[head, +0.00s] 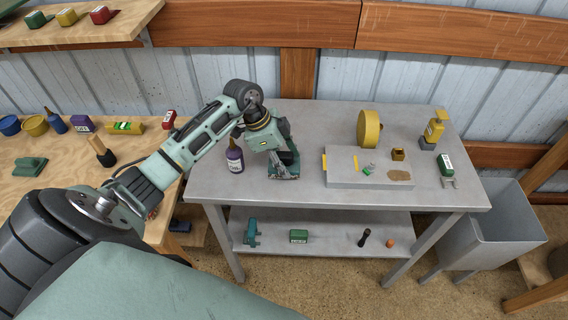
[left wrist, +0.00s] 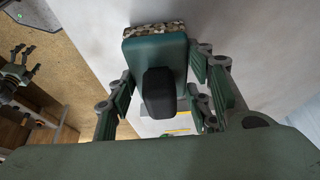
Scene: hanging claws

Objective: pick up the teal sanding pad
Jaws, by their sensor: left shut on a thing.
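The teal sanding pad (left wrist: 158,58) is a teal block with a black knob on top and a speckled gritty underside. In the left wrist view it sits between the green fingers of my left gripper (left wrist: 160,88), which is shut on it. In the head view my left gripper (head: 284,172) is low over the left part of the grey metal table (head: 330,118). It mostly hides the pad there, and I cannot tell whether the pad touches the tabletop. My right gripper (left wrist: 29,60) shows small at the left of the left wrist view, its dark fingers spread and empty.
A dark bottle (head: 235,157) stands just left of my left gripper. To the right are a grey slab (head: 340,178) with small items and a yellow disc (head: 369,128). The wooden bench (head: 70,155) at left holds several items. A grey bin (head: 495,225) stands at right.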

